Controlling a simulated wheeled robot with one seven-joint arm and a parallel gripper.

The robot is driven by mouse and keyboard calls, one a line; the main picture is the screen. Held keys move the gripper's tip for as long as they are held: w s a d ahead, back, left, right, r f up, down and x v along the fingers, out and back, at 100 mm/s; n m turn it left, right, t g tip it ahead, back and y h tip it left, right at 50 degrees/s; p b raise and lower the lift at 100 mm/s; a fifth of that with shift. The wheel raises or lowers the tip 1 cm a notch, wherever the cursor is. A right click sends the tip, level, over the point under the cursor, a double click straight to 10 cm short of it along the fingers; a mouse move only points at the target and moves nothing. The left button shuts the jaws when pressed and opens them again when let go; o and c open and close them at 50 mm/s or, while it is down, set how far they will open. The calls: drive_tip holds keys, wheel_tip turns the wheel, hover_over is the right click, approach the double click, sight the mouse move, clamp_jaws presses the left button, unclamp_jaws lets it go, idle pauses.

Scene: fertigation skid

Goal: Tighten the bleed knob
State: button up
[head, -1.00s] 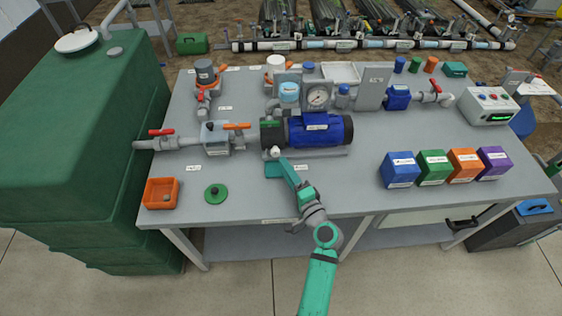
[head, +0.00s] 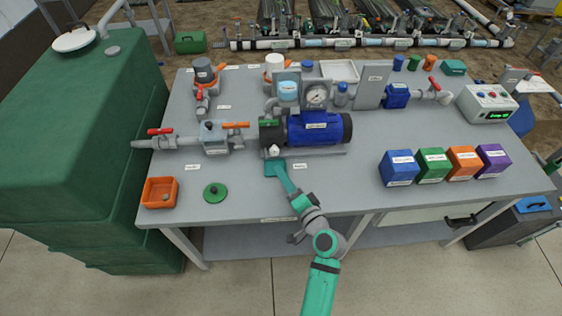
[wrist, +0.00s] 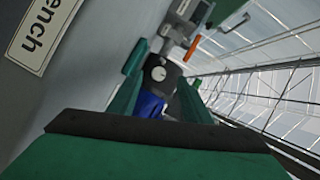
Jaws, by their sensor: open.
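The blue pump (head: 318,129) lies on the grey bench with its dark green-black end at the left. A small pale round knob (head: 274,151), likely the bleed knob, sits low on the front of that end. In the wrist view the pale knob (wrist: 158,73) shows ahead, between the fingers, with a dark mark at its centre. My gripper (head: 275,165) is just in front of and below the knob, pointing at the pump. In the wrist view its green fingers (wrist: 160,95) are apart with nothing held. Whether a fingertip touches the knob I cannot tell.
An orange tray (head: 160,201) and a green disc (head: 215,198) lie at the bench's front left. Valves with red (head: 160,131) and orange handles stand left of the pump. Several coloured boxes (head: 398,180) stand at right. The bench front between disc and boxes is mostly clear.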

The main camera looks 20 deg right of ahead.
sight(275, 153)
drive_tip(key=n, duration=0.1)
drive_tip(key=a+n, duration=0.1)
drive_tip(key=a+r+n+g+h, duration=0.1)
drive_tip(key=n, duration=0.1)
drive_tip(key=shift+w, duration=0.4)
drive_tip(key=shift+a+r+n+g+h, duration=0.2)
drive_tip(key=shift+r+n+g+h, duration=0.2)
drive_tip(key=shift+n, duration=0.5)
drive_tip(key=shift+r+n+h, duration=0.3)
drive_tip(key=shift+r+n, duration=0.05)
drive_tip(key=shift+n, duration=0.25)
drive_tip(key=w+d, duration=0.1)
drive_tip(key=w, duration=0.2)
drive_tip(key=w+d+f+n+h, duration=0.1)
drive_tip(key=w, duration=0.2)
drive_tip(key=w+f+n+g+h, duration=0.1)
drive_tip(key=w, duration=0.2)
drive_tip(key=shift+d+f, duration=0.15)
drive_tip(key=shift+d, duration=0.25)
